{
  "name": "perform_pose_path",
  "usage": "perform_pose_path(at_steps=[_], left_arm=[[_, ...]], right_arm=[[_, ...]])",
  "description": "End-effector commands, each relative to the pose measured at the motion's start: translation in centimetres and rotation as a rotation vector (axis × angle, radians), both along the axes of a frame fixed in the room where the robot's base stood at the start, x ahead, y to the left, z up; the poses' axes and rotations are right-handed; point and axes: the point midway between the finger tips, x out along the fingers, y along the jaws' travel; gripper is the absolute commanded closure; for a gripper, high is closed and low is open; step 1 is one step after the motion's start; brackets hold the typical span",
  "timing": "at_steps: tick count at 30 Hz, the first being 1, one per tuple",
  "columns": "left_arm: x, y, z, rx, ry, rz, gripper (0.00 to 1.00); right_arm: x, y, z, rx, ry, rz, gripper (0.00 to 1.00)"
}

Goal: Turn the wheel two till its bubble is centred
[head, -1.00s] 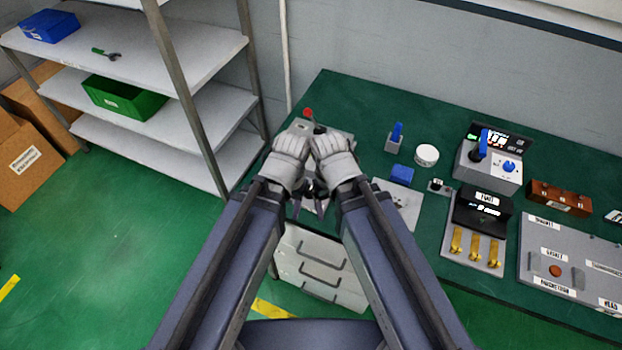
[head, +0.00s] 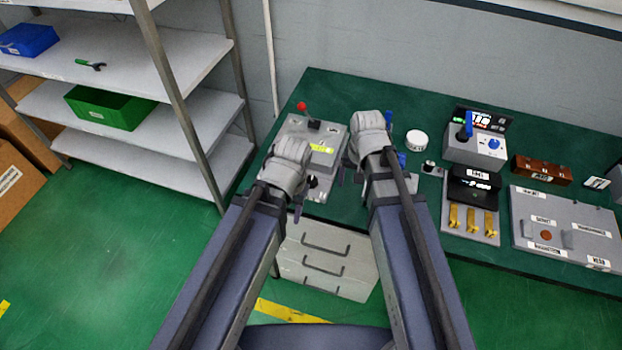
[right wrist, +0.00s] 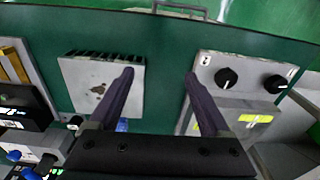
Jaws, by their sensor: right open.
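The grey levelling unit (head: 297,130) stands at the left end of the green bench. In the right wrist view, wheel two (right wrist: 226,77) is a black knob beside a small "2" label (right wrist: 205,60). Another black knob (right wrist: 275,83) is to its right. A yellow-green vial (right wrist: 255,118) lies beside the knobs; its bubble is too small to make out. My right gripper (right wrist: 160,75) is open and empty, with one finger just left of wheel two, apart from it. My left gripper (head: 297,208) is at the unit's front; its jaws are mostly hidden.
A red-topped lever (head: 301,106) rises at the unit's back. A white round tub (head: 416,140), a blue-knobbed box (head: 470,150) and a grey panel (head: 530,225) stand further right. Shelves (head: 190,60) are left.

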Motion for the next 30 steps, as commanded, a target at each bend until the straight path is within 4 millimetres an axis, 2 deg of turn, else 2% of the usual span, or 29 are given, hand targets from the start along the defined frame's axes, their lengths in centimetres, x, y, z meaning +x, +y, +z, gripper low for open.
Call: perform_pose_path(at_steps=[1,5,9,12,16,21,30], left_arm=[[0.0,0.0,0.0,0.000,0.000,0.000,0.50],[0.0,0.0,0.0,0.000,0.000,0.000,0.50],[0.0,0.0,0.0,0.000,0.000,0.000,0.50],[0.0,0.0,0.0,0.000,0.000,0.000,0.50],[0.0,0.0,0.0,0.000,0.000,0.000,0.50],[0.0,0.0,0.0,0.000,0.000,0.000,0.50],[0.0,0.0,-0.6,0.000,0.000,0.000,0.50]], right_arm=[[1.0,0.7,0.0,0.003,0.002,-0.043,0.19],[2.8,2.7,0.0,0.012,0.009,-0.180,0.19],[4.8,5.9,0.0,0.016,0.022,-0.358,0.19],[6.1,8.6,0.0,0.017,0.031,-0.493,0.19],[7.0,11.0,0.0,0.016,0.039,-0.625,0.19],[7.2,12.1,0.0,0.014,0.044,-0.697,0.19],[7.1,12.1,-0.6,0.014,0.043,-0.702,0.19]])
